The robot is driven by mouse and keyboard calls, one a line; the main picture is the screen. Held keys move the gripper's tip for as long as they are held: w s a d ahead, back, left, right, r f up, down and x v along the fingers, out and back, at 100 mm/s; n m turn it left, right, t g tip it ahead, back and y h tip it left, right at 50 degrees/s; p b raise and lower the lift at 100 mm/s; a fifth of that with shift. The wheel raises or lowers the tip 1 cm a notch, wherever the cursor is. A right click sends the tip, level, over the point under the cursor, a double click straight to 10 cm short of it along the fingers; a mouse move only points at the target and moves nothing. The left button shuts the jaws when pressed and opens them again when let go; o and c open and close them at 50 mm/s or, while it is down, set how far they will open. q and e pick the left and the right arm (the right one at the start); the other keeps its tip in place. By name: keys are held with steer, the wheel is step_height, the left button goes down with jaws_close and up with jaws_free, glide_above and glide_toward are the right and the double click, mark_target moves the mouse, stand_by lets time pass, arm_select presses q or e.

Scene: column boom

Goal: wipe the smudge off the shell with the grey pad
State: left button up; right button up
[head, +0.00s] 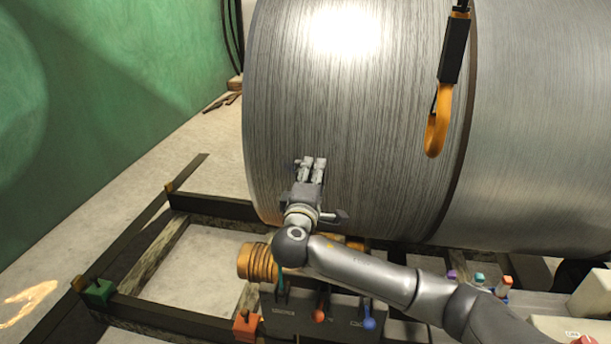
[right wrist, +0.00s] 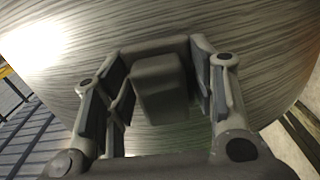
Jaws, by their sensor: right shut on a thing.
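The shell (head: 380,120) is a large brushed-metal drum that fills the upper middle and right of the head view. It also fills the background of the right wrist view (right wrist: 255,45). My right gripper (head: 312,170) is in front of the shell's lower left part, fingers pointing at it. In the right wrist view its fingers are shut on the grey pad (right wrist: 160,88), a dark grey block between them. I cannot tell whether the pad touches the shell. I make out no smudge; the gripper may hide it. My left gripper is not in view.
An orange hook (head: 437,125) hangs in front of the shell on the right. Below are a lever box (head: 290,310) with coloured knobs, an orange ribbed cylinder (head: 256,262) and a dark frame (head: 150,313). A green wall (head: 110,80) stands at the left.

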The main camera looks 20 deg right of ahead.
mark_target(284, 168)
steer(key=shift+s+d+r+p, duration=0.1)
steer(key=shift+s+d+p, duration=0.15)
steer(key=shift+s+d, duration=0.45)
steer(key=shift+s+d+p, duration=0.25)
steer(key=shift+s+d, duration=0.15)
steer(key=shift+d, duration=0.5)
steer(key=shift+w+a, duration=0.15)
steer(key=shift+w+a+b, duration=0.2)
steer(key=shift+w+a, duration=0.5)
steer(key=shift+a, duration=0.3)
steer(key=shift+w+a+b, duration=0.25)
steer(key=shift+w+a, duration=0.4)
steer(key=shift+a, duration=0.4)
steer(key=shift+w+a+b, duration=0.2)
steer(key=shift+w+a, duration=0.5)
steer(key=shift+a, duration=0.3)
steer(key=shift+w+a+b, duration=0.3)
steer(key=shift+w+a, duration=0.25)
steer(key=shift+a, duration=0.2)
steer(key=shift+w+a+b, duration=0.3)
steer(key=shift+w+a, duration=0.2)
steer(key=shift+a, duration=0.25)
steer(key=shift+s, duration=0.1)
steer(key=shift+s+a+p, duration=0.45)
steer(key=shift+s, duration=0.05)
steer(key=shift+p+v, duration=0.65)
steer(key=shift+v, duration=1.55)
